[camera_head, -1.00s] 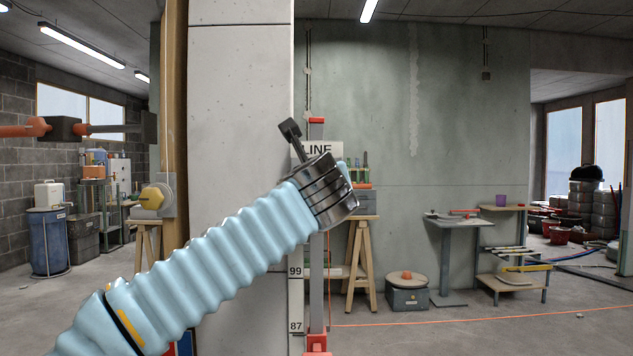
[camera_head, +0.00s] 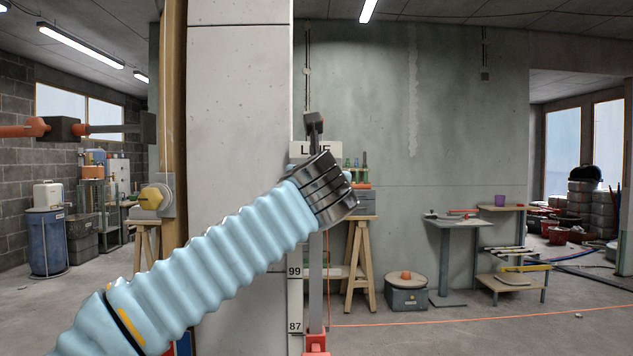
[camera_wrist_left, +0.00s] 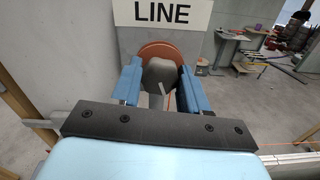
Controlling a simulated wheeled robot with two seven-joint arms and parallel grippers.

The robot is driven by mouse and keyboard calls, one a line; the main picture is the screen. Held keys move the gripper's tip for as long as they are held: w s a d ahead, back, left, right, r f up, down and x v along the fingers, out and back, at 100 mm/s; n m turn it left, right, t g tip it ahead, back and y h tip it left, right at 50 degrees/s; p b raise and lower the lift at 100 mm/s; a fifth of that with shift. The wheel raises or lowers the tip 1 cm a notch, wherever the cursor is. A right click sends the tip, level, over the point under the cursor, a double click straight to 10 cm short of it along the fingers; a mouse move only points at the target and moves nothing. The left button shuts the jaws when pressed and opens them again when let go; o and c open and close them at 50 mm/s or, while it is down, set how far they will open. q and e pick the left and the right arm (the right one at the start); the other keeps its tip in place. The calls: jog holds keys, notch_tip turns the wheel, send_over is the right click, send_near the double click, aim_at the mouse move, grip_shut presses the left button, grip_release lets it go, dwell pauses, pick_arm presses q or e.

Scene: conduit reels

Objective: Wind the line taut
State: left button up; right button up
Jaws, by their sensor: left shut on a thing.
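My left gripper (camera_wrist_left: 158,80) has its two blue fingers shut on a grey rounded knob (camera_wrist_left: 160,72) in the left wrist view. An orange disc, the reel (camera_wrist_left: 168,50), shows behind the knob, below the LINE sign (camera_wrist_left: 163,13). In the head view my blue left arm reaches the post (camera_head: 316,285), and my dark wrist hides the fingers, knob and reel. A dark stalk on the wrist stands upright. An orange line (camera_head: 450,322) runs right from near the post's foot and looks straight. My right gripper is out of view.
A pale concrete pillar (camera_head: 240,100) stands behind my arm. A numbered scale (camera_head: 295,300) is beside the post. A wooden trestle (camera_head: 361,265), a grey bin (camera_head: 406,296) and small tables (camera_head: 455,222) stand to the right.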

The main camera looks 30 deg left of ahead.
pick_arm(q)
jog(key=shift+f, duration=0.2)
jog(key=o, duration=1.1)
jog(key=shift+r, duration=0.1)
jog(key=shift+c, duration=0.2)
jog(key=shift+s+d, duration=0.1)
jog(key=v, duration=1.3)
jog(key=shift+s+d+b, duration=0.2)
jog(key=shift+b, duration=0.25)
